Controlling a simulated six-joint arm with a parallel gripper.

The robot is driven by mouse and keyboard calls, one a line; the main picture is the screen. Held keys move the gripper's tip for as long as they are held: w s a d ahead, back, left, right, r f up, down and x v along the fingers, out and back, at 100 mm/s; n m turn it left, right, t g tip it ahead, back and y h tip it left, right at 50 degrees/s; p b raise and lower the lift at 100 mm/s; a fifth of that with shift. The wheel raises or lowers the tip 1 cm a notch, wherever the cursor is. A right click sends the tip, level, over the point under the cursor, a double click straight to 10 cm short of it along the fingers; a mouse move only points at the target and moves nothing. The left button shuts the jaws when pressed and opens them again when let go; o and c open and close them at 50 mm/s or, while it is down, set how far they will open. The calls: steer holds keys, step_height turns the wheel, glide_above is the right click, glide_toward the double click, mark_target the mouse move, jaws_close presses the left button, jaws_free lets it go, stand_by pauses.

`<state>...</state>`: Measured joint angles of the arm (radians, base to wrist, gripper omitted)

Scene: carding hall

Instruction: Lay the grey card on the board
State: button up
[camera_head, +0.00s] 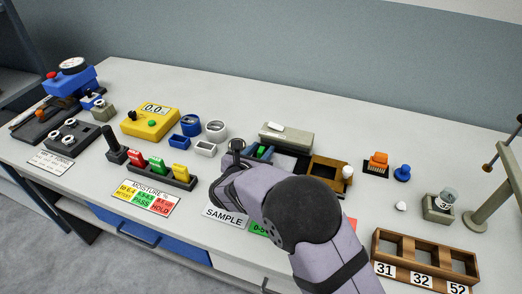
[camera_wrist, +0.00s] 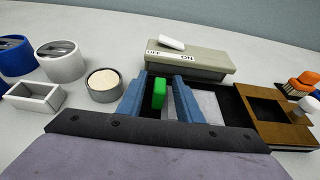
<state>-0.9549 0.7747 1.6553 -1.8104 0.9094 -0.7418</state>
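My gripper (camera_wrist: 159,82) has two blue fingers standing apart, with a green block (camera_wrist: 159,93) between them. Gaps show on both sides of the block, so the fingers do not appear to close on it. A flat pale grey square (camera_wrist: 208,106), possibly the grey card, lies on a dark surface (camera_wrist: 238,106) just right of the right finger; the finger partly covers it. I cannot tell for sure which surface is the board. In the head view, my gripper (camera_head: 258,152) is low over the table behind my arm, and the green block (camera_head: 262,152) shows there too.
A grey box with an OFF/ON label (camera_wrist: 188,62) stands behind. A brown frame (camera_wrist: 255,110) is at right, a round cup (camera_wrist: 104,85) at left. A rack of coloured cards (camera_head: 150,176) stands left of my arm, a wooden tray (camera_head: 425,262) at right.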

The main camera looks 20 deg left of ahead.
steer(key=shift+r, duration=0.1)
steer(key=shift+r, duration=0.15)
steer(key=b+v, duration=0.1)
steer(key=v, duration=1.1)
steer(key=w+d+r+m+g+h+p, duration=0.25)
steer(key=d+m+g+h+p, duration=0.35)
steer(key=d, duration=1.1)
steer(key=s+d+r+m+g+p, duration=0.2)
steer(key=s+d+m+p, duration=0.15)
steer(key=d+m, duration=0.3)
steer(key=s+d+r+m+g+p, duration=0.2)
steer(key=s+d+m+p, duration=0.1)
steer(key=d+m+p, duration=0.4)
steer(key=s+d+r+m+g+y+p, duration=0.2)
steer(key=s+d+r+m+y+p, duration=0.1)
steer(key=s+m, duration=0.3)
steer(key=s+d+r+m+g+y+p, duration=0.2)
steer(key=s+r+m+p, duration=0.3)
steer(key=m, duration=0.5)
steer(key=shift+s+d+r+y+p, duration=0.25)
steer(key=shift+s+d+y+p, duration=0.25)
steer(key=shift+s+d+p, duration=0.3)
